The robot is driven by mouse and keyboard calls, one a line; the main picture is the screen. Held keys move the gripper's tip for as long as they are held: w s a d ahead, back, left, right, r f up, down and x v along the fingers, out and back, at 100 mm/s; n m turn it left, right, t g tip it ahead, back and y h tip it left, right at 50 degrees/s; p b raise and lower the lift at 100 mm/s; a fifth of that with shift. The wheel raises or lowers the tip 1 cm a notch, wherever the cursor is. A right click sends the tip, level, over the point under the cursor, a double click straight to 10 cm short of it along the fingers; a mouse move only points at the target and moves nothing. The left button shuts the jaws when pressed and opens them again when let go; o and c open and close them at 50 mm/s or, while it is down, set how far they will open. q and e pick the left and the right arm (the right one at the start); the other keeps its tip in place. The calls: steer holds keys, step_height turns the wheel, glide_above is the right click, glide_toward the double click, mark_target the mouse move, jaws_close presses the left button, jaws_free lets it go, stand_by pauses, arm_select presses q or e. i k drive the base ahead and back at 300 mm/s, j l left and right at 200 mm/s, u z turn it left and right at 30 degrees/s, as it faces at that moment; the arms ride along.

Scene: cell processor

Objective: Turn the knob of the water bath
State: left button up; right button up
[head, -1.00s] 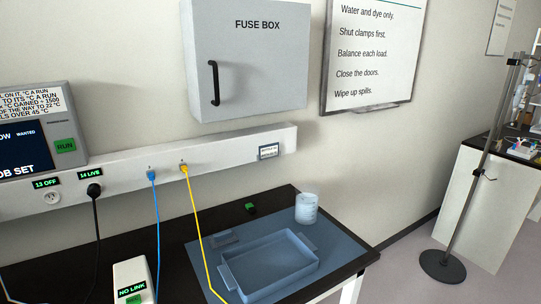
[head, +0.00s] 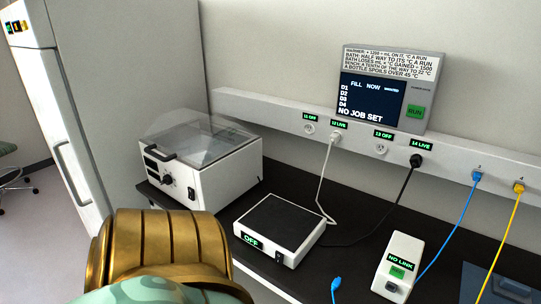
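The water bath (head: 215,170) is a white box with a clear lid (head: 200,135), which looks closed, on the dark bench at left of centre. A black handle (head: 160,153) sits at the lid's front edge. Its front panel carries a small display, a small round dark knob (head: 167,180) and what looks like a black switch (head: 192,193) near the corner. The knob's setting is too small to read. A gold and teal part of my own arm is in the lower left foreground, nearer than the bath. Neither gripper shows.
A white warmer plate (head: 280,228) with a black top reads OFF, right of the bath. A NO LINK box (head: 398,265) and cables lie further right. A tall white cabinet (head: 105,110) stands left. A wall screen (head: 372,98) reads NO JOB SET.

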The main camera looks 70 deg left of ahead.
mark_target(167, 180)
steer(key=k+j, duration=0.15)
steer(key=j, duration=0.25)
steer(key=k+j, duration=0.15)
steer(key=j, duration=0.25)
steer(key=k+j, duration=0.15)
steer(key=j, duration=0.25)
steer(key=k+j+u, duration=0.1)
steer(key=j, duration=0.35)
steer(key=k+j, duration=0.2)
steer(key=j, duration=0.2)
